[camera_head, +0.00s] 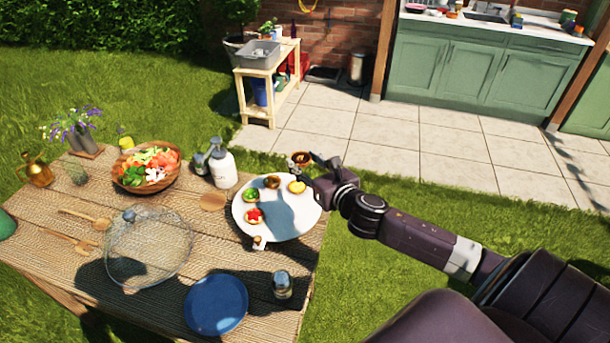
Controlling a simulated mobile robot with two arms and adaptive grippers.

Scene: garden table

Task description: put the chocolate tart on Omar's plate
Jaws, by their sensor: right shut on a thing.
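My right gripper (306,163) reaches in from the right and is shut on a small dark-brown tart (301,157), which looks like the chocolate tart. It holds the tart above the far right edge of the round white plate (285,230). On that plate sit a green tart (252,196), a brown tart (272,182), a yellow tart (297,187) and a red tart (254,217). A small white card (259,243) is at the plate's front edge; its writing is too small to read. An empty blue plate (215,304) lies at the table's front. I cannot tell which plate is Omar's.
A mesh dome (148,250) stands left of the blue plate. A shaker (282,285) stands right of it. A white bottle (222,168) and a wooden salad bowl (147,167) stand farther back. Wooden utensils (85,217) lie at the left.

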